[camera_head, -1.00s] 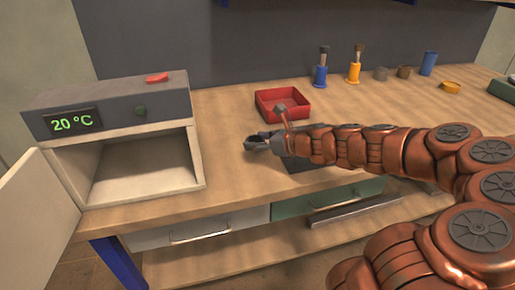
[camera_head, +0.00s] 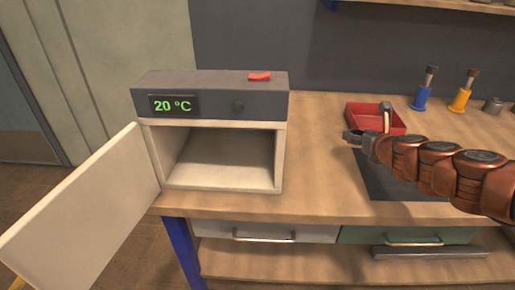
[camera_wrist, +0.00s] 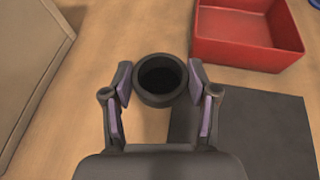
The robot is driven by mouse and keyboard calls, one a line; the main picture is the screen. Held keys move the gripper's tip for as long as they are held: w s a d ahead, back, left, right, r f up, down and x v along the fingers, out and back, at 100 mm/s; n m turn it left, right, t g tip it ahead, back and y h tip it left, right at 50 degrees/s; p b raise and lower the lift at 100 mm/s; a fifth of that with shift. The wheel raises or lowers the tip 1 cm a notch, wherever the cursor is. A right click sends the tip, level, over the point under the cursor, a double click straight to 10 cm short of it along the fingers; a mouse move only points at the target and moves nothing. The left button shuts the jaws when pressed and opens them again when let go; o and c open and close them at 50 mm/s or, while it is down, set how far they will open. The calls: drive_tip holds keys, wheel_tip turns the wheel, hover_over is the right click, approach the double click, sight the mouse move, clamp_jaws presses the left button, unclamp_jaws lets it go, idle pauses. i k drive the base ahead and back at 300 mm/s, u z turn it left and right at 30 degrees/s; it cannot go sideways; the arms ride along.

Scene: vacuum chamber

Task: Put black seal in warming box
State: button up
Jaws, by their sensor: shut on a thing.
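The black seal (camera_wrist: 160,80) is a dark ring seen from above in the wrist view. My gripper (camera_wrist: 160,82) is shut on it, with a purple-padded finger on each side. In the head view my gripper (camera_head: 350,135) is over the bench, to the right of the warming box; the seal cannot be made out there. The warming box (camera_head: 212,97) has a grey top, a "20 °C" display and an open, empty chamber (camera_head: 225,155). Its door (camera_head: 85,215) is swung wide open to the left.
A red tray (camera_head: 365,122) stands behind my gripper; it also shows in the wrist view (camera_wrist: 250,52). A dark mat (camera_head: 385,185) lies on the bench under my arm. The bench between box and mat is clear.

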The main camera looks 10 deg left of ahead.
sight(226, 153)
drive_tip(key=z, duration=1.1)
drive_tip(key=k, duration=2.2)
drive_tip(key=u, duration=1.85)
drive_tip(key=i, duration=1.5)
drive_tip(key=u, duration=0.05)
